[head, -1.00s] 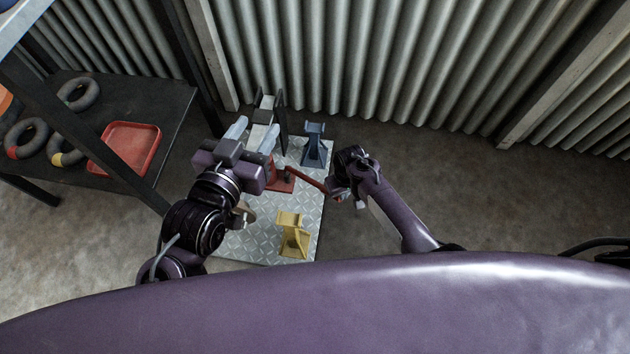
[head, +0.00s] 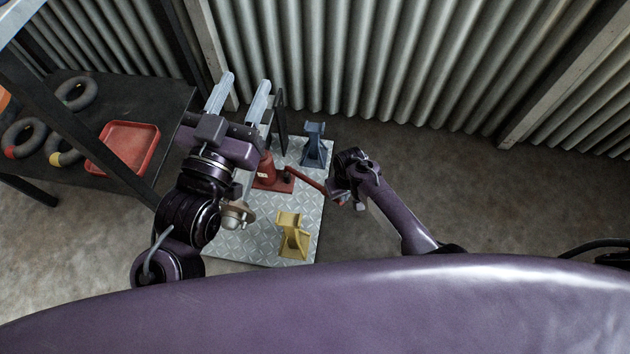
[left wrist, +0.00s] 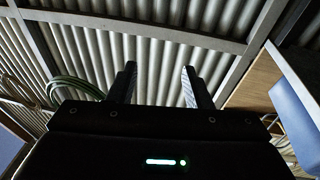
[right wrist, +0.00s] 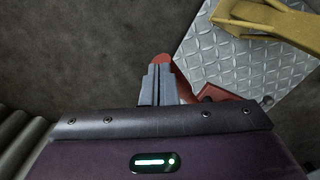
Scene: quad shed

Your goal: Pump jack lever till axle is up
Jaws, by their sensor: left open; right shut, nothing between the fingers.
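The red jack (head: 264,172) stands on the metal plate, and its lever (head: 311,184) slopes down to the right. My right gripper (head: 336,202) is shut and empty at the lever's outer end. In the right wrist view, the closed fingers (right wrist: 158,72) overlap the red lever end (right wrist: 161,58); I cannot tell whether they touch. My left gripper (head: 245,84) is open and empty, above and left of the jack, and its fingers (left wrist: 158,82) point at the wall. A grey-brown rounded part (head: 236,215), perhaps the axle's hub, is partly hidden by my left arm.
A yellow stand (head: 291,236) and a blue stand (head: 314,146) are on the tread plate (head: 270,250). A dark shelf at left holds a red tray (head: 128,146) and several rings (head: 76,94). A corrugated wall (head: 400,65) closes the back. The floor at right is clear.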

